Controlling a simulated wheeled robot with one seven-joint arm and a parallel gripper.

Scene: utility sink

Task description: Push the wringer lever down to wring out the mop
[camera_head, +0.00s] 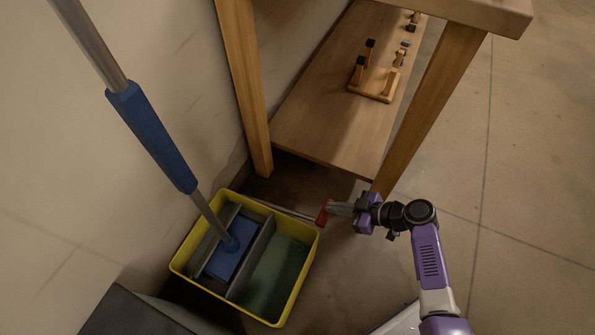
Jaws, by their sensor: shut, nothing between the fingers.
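A yellow bucket (190,240) stands on the floor against the wall, with a grey wringer (252,259) in its left part. A mop stands tilted in it, with a blue head (229,257) in the wringer and a blue grip (150,135) on its metal pole. The wringer lever (285,210) is a thin metal rod along the bucket's far rim, ending at the right in a red handle (323,212). My gripper (335,209) is shut, with its tips at the red handle's right side. I cannot tell whether they touch.
A wooden bench stands behind the bucket, its legs (245,90) close to the bucket and my arm. Its lower shelf (310,125) holds a small wooden rack (375,85). A dark grey block (130,312) is at the lower left. Floor at the right is clear.

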